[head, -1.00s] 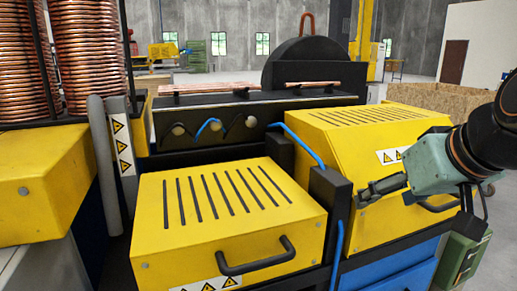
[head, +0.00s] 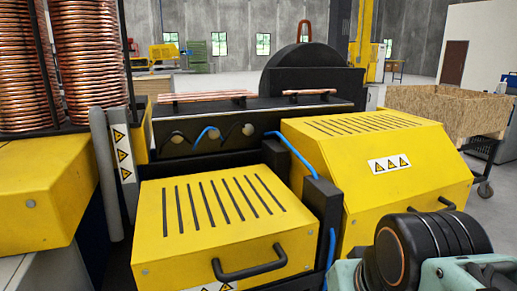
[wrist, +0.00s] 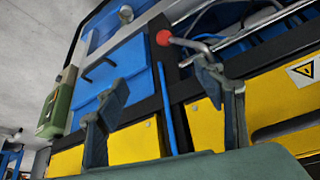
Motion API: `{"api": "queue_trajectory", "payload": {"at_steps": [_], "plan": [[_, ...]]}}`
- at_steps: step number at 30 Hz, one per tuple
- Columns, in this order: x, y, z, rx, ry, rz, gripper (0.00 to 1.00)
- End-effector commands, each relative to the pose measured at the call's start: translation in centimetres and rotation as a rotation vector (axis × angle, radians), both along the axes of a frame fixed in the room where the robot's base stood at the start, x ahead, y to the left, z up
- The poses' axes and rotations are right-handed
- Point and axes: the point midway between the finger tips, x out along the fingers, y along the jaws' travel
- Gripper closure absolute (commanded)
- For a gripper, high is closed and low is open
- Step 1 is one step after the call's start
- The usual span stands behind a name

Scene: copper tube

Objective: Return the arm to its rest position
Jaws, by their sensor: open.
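My arm (head: 425,250) shows at the lower right of the head view, low in front of the yellow machine. Its dark wrist joint and pale green links are in view there, and the fingers are not. In the wrist view my gripper (wrist: 165,105) shows two dark fingers set wide apart with nothing between them. Beyond the fingers are the yellow and blue machine panels, seen tilted. The fingers appear apart from these panels.
Yellow covers with black handles (head: 250,262) stand close to the arm. Copper pieces (head: 209,97) lie on the black bench, and copper coils (head: 88,60) stand at left. A wooden crate on wheels (head: 450,108) is at right. A red-knobbed lever (wrist: 164,38) is near the fingers.

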Motion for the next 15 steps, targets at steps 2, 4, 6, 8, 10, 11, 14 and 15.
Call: {"api": "queue_trajectory", "payload": {"at_steps": [2, 4, 6, 8, 10, 11, 14, 15], "plan": [[0.0, 0.0, 3.6, 0.001, 0.0, 0.0, 0.37], [0.0, 0.0, 5.4, 0.001, 0.0, 0.0, 0.37], [0.0, 0.0, 7.2, 0.001, 0.0, 0.0, 0.37], [0.0, 0.0, 8.7, 0.001, 0.0, 0.0, 0.37], [0.0, 0.0, 10.5, 0.001, 0.0, 0.0, 0.37], [0.0, 0.0, 11.3, 0.001, 0.0, 0.0, 0.37], [0.0, 0.0, 13.9, 0.001, 0.0, 0.0, 0.37], [0.0, 0.0, 15.0, 0.001, 0.0, 0.0, 0.37]]}}
